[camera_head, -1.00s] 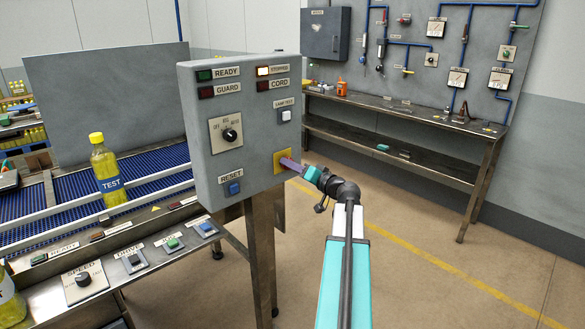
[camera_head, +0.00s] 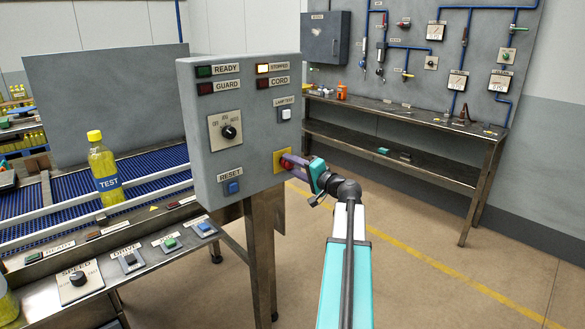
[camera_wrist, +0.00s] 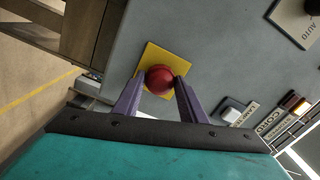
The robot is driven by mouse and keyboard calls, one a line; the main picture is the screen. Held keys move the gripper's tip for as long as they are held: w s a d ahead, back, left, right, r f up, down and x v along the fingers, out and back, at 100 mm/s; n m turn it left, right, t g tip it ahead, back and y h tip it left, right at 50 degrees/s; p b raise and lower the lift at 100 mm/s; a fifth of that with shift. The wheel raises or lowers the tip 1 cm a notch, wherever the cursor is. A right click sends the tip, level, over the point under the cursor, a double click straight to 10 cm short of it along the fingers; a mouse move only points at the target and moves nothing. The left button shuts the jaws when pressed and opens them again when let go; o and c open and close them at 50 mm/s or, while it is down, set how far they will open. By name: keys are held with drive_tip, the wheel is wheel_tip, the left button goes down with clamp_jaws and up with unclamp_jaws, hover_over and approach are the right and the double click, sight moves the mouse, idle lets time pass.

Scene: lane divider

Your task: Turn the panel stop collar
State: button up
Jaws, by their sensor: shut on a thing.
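The panel stop collar is a red round knob (camera_wrist: 159,79) on a yellow square plate (camera_wrist: 165,56), low on the right of the grey control panel (camera_head: 245,110). The red knob also shows in the head view (camera_head: 286,161), partly covered by my gripper (camera_head: 292,163). In the wrist view the two purple fingers of my gripper (camera_wrist: 158,82) stand on either side of the red knob, with their tips against it. My gripper is shut on the red knob. The knob's far side and any markings on it are hidden.
The panel also carries a selector switch (camera_head: 229,131), a blue reset button (camera_head: 234,187) and a white lamp test button (camera_head: 286,113). A conveyor with a yellow bottle (camera_head: 105,170) is at left. The floor at right is clear.

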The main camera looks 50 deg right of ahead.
drive_tip(key=shift+m, duration=0.3)
drive_tip(key=o, duration=1.1)
drive_tip(key=shift+s, duration=0.15)
drive_tip(key=s+b, duration=0.1)
drive_tip(key=s, duration=0.8)
drive_tip(key=s+a+b, duration=0.1)
drive_tip(key=s, duration=0.3)
drive_tip(key=shift+s+b, duration=0.25)
drive_tip(key=shift+b, duration=0.05)
